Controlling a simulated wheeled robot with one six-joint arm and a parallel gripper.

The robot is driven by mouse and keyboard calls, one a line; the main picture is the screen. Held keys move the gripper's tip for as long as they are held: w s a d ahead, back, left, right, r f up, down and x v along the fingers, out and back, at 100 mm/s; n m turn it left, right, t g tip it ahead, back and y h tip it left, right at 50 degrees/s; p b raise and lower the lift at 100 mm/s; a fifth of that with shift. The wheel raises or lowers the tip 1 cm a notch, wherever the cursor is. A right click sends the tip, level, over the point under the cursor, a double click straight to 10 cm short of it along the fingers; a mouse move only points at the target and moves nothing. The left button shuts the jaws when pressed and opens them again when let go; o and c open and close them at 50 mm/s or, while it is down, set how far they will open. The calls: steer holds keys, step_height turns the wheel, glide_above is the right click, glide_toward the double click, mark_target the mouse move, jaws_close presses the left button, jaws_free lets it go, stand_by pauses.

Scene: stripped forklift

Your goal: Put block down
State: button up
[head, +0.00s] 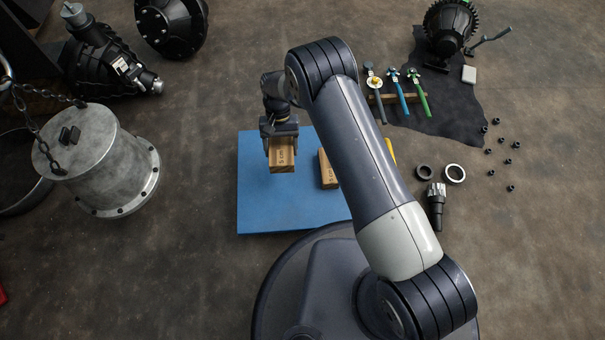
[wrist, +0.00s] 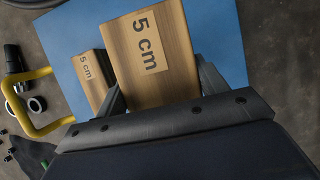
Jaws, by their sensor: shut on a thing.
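A wooden block (head: 283,157) marked "5 cm" is held in my gripper (head: 281,140) over the left part of the blue mat (head: 262,212) in the head view. In the wrist view the held block (wrist: 150,55) fills the space between the two fingers, which are shut on it. Whether its underside touches the mat cannot be told. A second wooden block (head: 326,170), also marked "5 cm", is on the mat to the right, partly hidden by my arm. It shows left of the held block in the wrist view (wrist: 91,78).
A yellow handle (wrist: 38,125) stands beside the mat. A metal drum (head: 98,158) with a chain is at left. Several tools (head: 400,92), rings (head: 455,173) and nuts (head: 503,145) lie at right. The mat's left front part is clear.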

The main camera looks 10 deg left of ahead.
mark_target(273, 141)
steer(key=s+a+f, duration=0.2)
steer(key=f, duration=0.1)
steer(key=shift+a, duration=0.1)
step_height(273, 141, down, 6)
steer(key=b, duration=0.3)
steer(key=shift+r, duration=0.25)
steer(key=shift+f+b, duration=0.8)
steer(key=shift+f, duration=1.1)
steer(key=shift+f, duration=0.1)
steer(key=o, duration=1.2)
steer(key=p+v, duration=0.4)
steer(key=v, duration=0.8)
